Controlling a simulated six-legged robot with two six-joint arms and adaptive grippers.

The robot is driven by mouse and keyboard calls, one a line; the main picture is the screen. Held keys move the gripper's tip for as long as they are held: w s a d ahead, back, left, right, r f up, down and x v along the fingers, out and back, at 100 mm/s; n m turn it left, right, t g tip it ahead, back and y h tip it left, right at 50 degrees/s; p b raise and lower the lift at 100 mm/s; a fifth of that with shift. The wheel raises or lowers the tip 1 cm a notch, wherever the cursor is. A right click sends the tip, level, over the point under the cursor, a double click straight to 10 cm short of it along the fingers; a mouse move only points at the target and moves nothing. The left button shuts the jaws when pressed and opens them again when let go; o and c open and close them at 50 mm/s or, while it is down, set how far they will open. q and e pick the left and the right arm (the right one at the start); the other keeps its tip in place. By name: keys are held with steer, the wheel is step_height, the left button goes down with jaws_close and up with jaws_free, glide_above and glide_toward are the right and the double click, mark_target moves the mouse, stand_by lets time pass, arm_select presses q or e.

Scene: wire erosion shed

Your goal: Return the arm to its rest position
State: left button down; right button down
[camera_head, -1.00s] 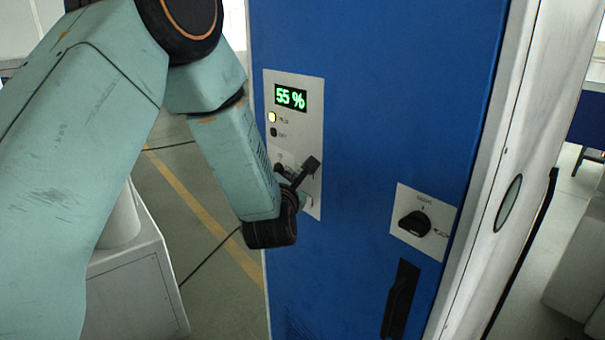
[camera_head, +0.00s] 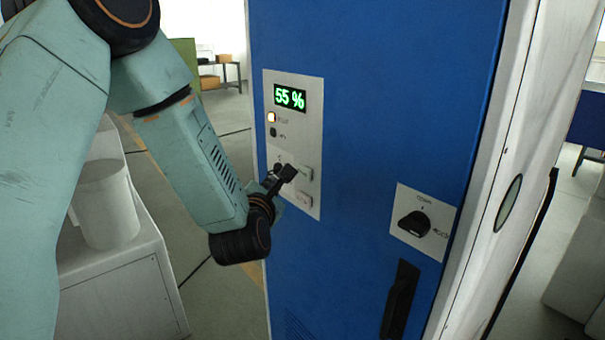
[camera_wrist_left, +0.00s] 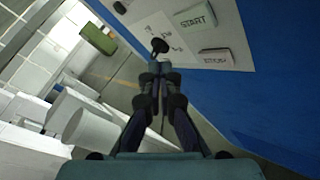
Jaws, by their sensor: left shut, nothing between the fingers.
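My left arm reaches in from the left of the head view. Its gripper (camera_head: 284,176) is shut and empty, in front of the lower part of a grey control panel (camera_head: 312,140) on a blue cabinet door. In the left wrist view the closed fingers (camera_wrist_left: 161,70) point toward a black knob (camera_wrist_left: 160,45). Contact cannot be told. The START button (camera_wrist_left: 197,18) and the STOP button (camera_wrist_left: 216,59) are to the right of the fingers. My right gripper is not in view.
A rotary switch (camera_head: 414,223) and a black handle (camera_head: 400,300) are farther right on the blue door (camera_head: 370,100). A white cylinder (camera_head: 107,203) stands on a pale cabinet at left.

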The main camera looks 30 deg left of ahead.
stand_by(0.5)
arm_select(q)
steer(key=s+d+f+m+g+h+b, duration=0.2)
steer(key=s+d+f+m, duration=0.15)
steer(key=f+m, duration=0.45)
steer(key=s+d+f+m+g+h+b, duration=0.1)
steer(key=s+d+f+m+g, duration=0.2)
steer(key=f+m, duration=0.5)
steer(key=s+d+f+m+g+h+b, duration=0.25)
steer(key=s+f+m, duration=0.25)
steer(key=f+m, duration=0.3)
steer(key=s+d+f+m+g+b, duration=0.2)
steer(key=s+f+m+g+b, duration=0.2)
steer(key=s+f, duration=0.8)
steer(key=s+d+f+m+g+b, duration=0.2)
steer(key=s+f+b, duration=0.4)
steer(key=s+f, duration=0.7)
steer(key=s+m+g, duration=0.1)
steer(key=m, duration=0.1)
steer(key=shift+s+d+f+m+g+h, duration=0.2)
steer(key=shift+s+m+g+h, duration=0.1)
steer(key=shift+g+h, duration=0.05)
